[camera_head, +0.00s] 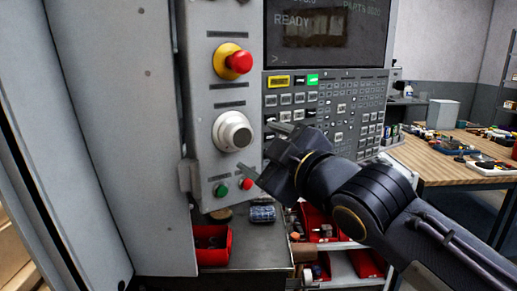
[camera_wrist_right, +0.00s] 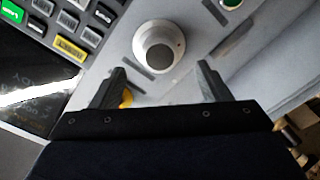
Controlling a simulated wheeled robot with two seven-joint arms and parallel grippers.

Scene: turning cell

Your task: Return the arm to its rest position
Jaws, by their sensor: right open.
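My right gripper (camera_head: 258,153) comes in from the right in the head view. It is open and empty in front of the control panel (camera_head: 207,100). Its two fingers point left toward the white round dial (camera_head: 232,131). In the right wrist view the dial (camera_wrist_right: 158,47) shows beyond and between the open fingertips (camera_wrist_right: 160,78), apart from them. My left gripper is not in view.
A red emergency knob (camera_head: 238,62) sits above the dial. A green button (camera_head: 221,190) and a red button (camera_head: 246,184) sit below it. A keypad (camera_head: 340,110) is behind my gripper. Red bins (camera_head: 212,258) stand below. A wooden workbench (camera_head: 440,170) is at right.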

